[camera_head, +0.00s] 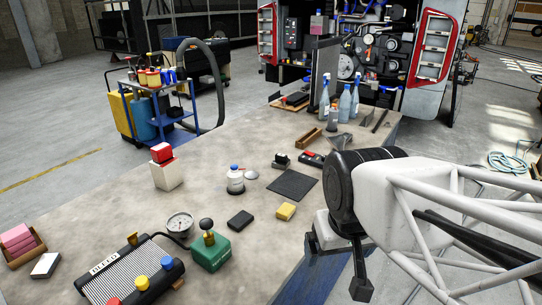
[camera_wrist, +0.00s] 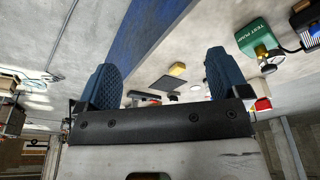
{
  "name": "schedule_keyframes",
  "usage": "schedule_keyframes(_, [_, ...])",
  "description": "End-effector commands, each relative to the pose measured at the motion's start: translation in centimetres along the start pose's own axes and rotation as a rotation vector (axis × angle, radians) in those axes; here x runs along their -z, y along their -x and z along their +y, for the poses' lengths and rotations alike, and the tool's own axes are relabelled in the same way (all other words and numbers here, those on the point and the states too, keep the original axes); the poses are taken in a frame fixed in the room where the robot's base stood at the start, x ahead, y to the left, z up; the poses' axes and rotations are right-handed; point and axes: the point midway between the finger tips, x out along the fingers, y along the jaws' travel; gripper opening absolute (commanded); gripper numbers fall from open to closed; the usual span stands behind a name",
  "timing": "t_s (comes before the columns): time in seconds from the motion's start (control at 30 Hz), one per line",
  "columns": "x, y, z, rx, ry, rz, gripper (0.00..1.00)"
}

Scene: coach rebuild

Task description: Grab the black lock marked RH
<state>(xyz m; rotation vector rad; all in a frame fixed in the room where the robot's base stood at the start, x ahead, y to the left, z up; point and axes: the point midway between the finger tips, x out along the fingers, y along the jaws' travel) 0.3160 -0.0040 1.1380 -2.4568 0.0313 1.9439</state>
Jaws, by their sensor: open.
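No RH mark can be read in either view. A small black block (camera_head: 240,220) lies on the table left of a yellow block (camera_head: 285,211). Another small black object (camera_head: 282,161) sits farther back, near the black mat (camera_head: 293,184). I cannot tell which of them, if either, is the lock. My gripper (camera_head: 338,262) is at the right front edge of the table, right of these objects and touching none. In the wrist view my gripper (camera_wrist: 161,76) shows its two blue fingers wide apart, with nothing between them; the yellow block (camera_wrist: 178,69) and mat (camera_wrist: 167,85) appear beyond.
A green test pump (camera_head: 210,250), a gauge (camera_head: 179,224) and a striped black unit (camera_head: 130,273) stand at the front left. A white bottle (camera_head: 235,181) and a red-and-white box stack (camera_head: 165,170) stand mid-table. Spray bottles (camera_head: 345,103) are at the back.

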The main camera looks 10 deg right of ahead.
Motion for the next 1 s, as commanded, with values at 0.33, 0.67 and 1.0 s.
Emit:
schedule_keyframes(0.33, [0.0,0.0,0.0,0.0,0.0,0.0,0.93])
schedule_keyframes(0.67, [0.0,0.0,0.0,0.0,0.0,0.0,0.96])
schedule_keyframes(1.0, [1.9,0.3,0.0,0.0,0.027,-0.007,0.96])
